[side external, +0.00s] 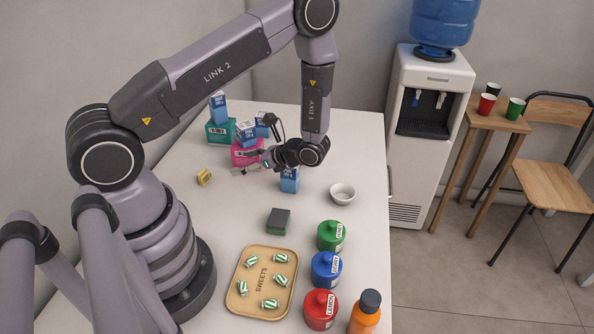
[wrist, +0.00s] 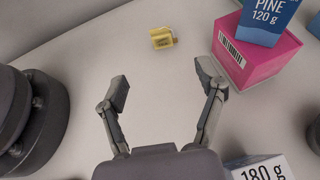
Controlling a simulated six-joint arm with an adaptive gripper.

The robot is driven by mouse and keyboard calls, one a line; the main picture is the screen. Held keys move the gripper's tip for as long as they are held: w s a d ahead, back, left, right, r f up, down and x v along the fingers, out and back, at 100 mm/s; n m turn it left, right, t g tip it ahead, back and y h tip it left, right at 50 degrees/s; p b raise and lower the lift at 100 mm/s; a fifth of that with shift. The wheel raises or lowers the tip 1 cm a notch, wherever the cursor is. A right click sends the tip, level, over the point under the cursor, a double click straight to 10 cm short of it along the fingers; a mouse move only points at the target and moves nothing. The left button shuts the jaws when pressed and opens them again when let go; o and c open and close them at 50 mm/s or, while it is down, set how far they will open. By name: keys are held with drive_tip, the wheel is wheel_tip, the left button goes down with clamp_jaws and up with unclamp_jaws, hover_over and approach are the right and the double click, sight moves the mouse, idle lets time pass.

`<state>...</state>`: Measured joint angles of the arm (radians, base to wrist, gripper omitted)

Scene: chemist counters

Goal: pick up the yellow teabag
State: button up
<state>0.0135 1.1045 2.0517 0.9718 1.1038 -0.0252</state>
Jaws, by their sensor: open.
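The yellow teabag (side external: 205,177) is a small yellow packet lying on the white counter, left of the pink box in the side view. My gripper (side external: 242,163) is above the counter to the right of the teabag, near the pink box. In the wrist view my gripper (wrist: 162,88) has its two fingers spread wide apart with only bare counter between them. The fingers are not touching the teabag.
A pink box (wrist: 258,50) with a blue-and-white packet (wrist: 265,18) on it stands close to the right finger. A teal box (side external: 219,132) stands behind. A white bowl (side external: 342,194), a sponge (side external: 278,221), a sweets tray (side external: 238,300) and jars (side external: 326,270) occupy the front and right.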

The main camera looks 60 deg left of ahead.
sight(203, 172)
drive_tip(key=x, duration=1.4)
drive_tip(key=shift+f, duration=0.2)
drive_tip(key=c, duration=0.8)
